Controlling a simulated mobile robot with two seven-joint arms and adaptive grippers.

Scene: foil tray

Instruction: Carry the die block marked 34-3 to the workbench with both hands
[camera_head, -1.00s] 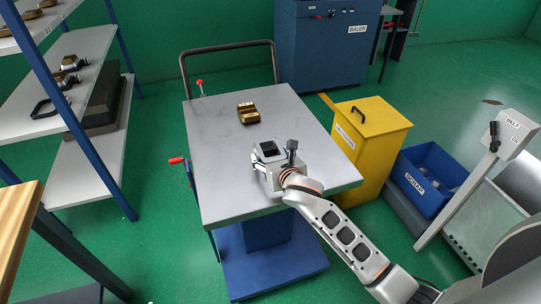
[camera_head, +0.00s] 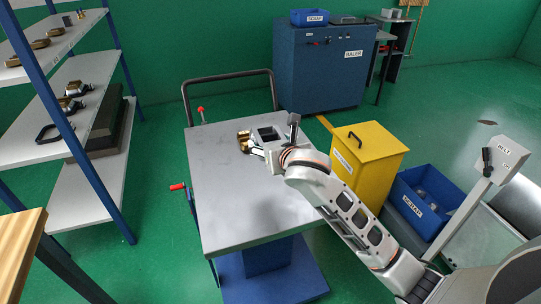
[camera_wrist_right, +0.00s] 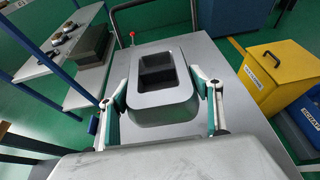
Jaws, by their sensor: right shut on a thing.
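A grey block with a dark rectangular pocket (camera_head: 268,134) is in my right gripper (camera_head: 262,149), over the far half of the cart top (camera_head: 225,200). In the right wrist view the block (camera_wrist_right: 148,97) sits between the two teal-padded fingers of my right gripper (camera_wrist_right: 165,98), which close on its sides. I can read no marking on it, and cannot tell whether it touches the cart top. A wooden bench top (camera_head: 18,245) shows at the left edge. My left gripper is out of view.
A shelf rack (camera_head: 60,120) with several parts stands at left. A yellow bin (camera_head: 372,150), a blue scrap bin (camera_head: 425,205) and a belt post (camera_head: 498,158) stand at right. The cart's near half is clear.

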